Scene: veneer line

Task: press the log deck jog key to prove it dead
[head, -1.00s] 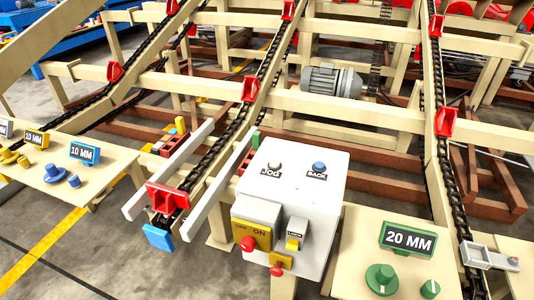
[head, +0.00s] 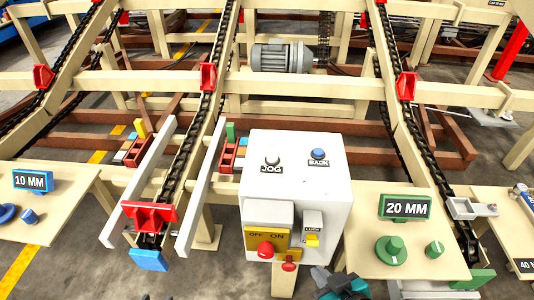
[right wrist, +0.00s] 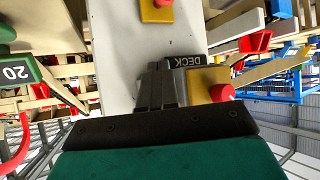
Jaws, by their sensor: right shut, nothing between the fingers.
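The jog key (head: 273,161) is a dark round button above a JOG label on the sloping top of a white control box (head: 340,190). A blue BACK button (head: 319,154) sits to its right. My right gripper (head: 322,273) is at the bottom of the head view, below and in front of the box, apart from the jog key. In the right wrist view its dark fingers (right wrist: 160,85) are shut and empty against the white box face behind. A DECK label (right wrist: 190,60) shows beside them; the jog key is not visible there.
The box front carries a yellow OFF/ON switch (head: 282,216) with a red knob, a LOCK piece (head: 313,222) and another red knob (head: 289,267). A 20 MM panel (head: 370,235) stands right, a 10 MM panel (head: 75,185) left. Chain conveyors rise behind.

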